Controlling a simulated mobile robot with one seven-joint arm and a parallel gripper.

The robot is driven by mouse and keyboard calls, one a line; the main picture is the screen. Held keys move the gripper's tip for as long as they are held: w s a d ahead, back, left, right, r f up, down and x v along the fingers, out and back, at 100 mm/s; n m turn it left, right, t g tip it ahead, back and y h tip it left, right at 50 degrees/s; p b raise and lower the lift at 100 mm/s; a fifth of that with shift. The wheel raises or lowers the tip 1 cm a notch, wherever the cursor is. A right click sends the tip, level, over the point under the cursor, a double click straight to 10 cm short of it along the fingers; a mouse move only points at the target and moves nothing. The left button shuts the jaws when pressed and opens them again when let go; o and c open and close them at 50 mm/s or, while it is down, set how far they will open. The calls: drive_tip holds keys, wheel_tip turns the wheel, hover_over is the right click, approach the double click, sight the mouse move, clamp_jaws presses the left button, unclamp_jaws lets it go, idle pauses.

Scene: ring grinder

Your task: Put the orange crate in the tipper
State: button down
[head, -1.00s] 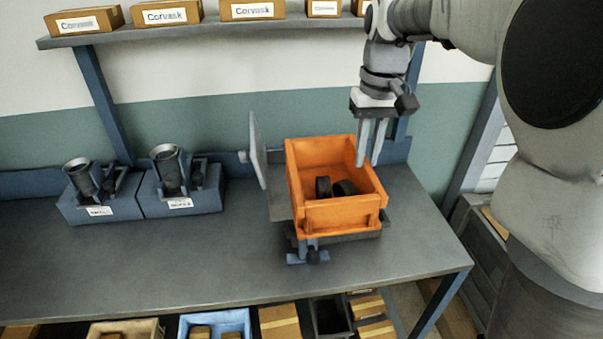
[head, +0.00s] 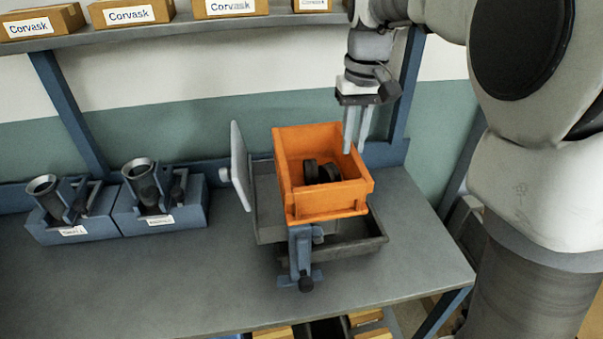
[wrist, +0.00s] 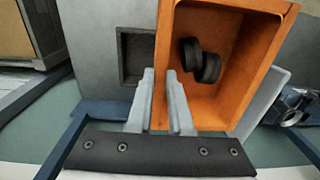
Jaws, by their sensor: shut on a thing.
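The orange crate (head: 345,200) is an open box with two black rings (head: 321,172) in it; it also shows in the wrist view (wrist: 225,60). My gripper (head: 355,150) is at its back right wall. In the wrist view my gripper (wrist: 163,75) has one finger on each side of that wall and is shut on it. The crate is upright above the tipper (head: 267,210), a grey cradle with a pale side plate (head: 240,165) and a blue front bracket (head: 300,255). The crate hides much of the cradle, and whether they touch is unclear.
A dark shallow tray (head: 368,247) lies on the bench under the crate's right side. Two blue stations (head: 160,215) with grey cylinders stand at the left. A shelf (head: 120,32) with labelled boxes runs above. The front left bench (head: 130,285) is clear.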

sight(318, 155)
drive_tip(key=w+a+f, duration=0.2)
drive_tip(key=w, duration=0.1)
drive_tip(key=w+a+f+p, duration=0.1)
drive_tip(key=w+a+f, duration=0.1)
drive_tip(key=w, duration=0.1)
drive_tip(key=w+a+f, duration=0.2)
drive_tip(key=shift+w+f+p, duration=0.1)
drive_tip(key=shift+w+p, duration=0.2)
drive_tip(key=shift+w, duration=0.1)
drive_tip(key=shift+f, duration=2.2)
drive_tip(key=shift+f, duration=0.5)
drive_tip(key=c, duration=0.8)
unclamp_jaws()
drive_tip(key=shift+c, duration=0.2)
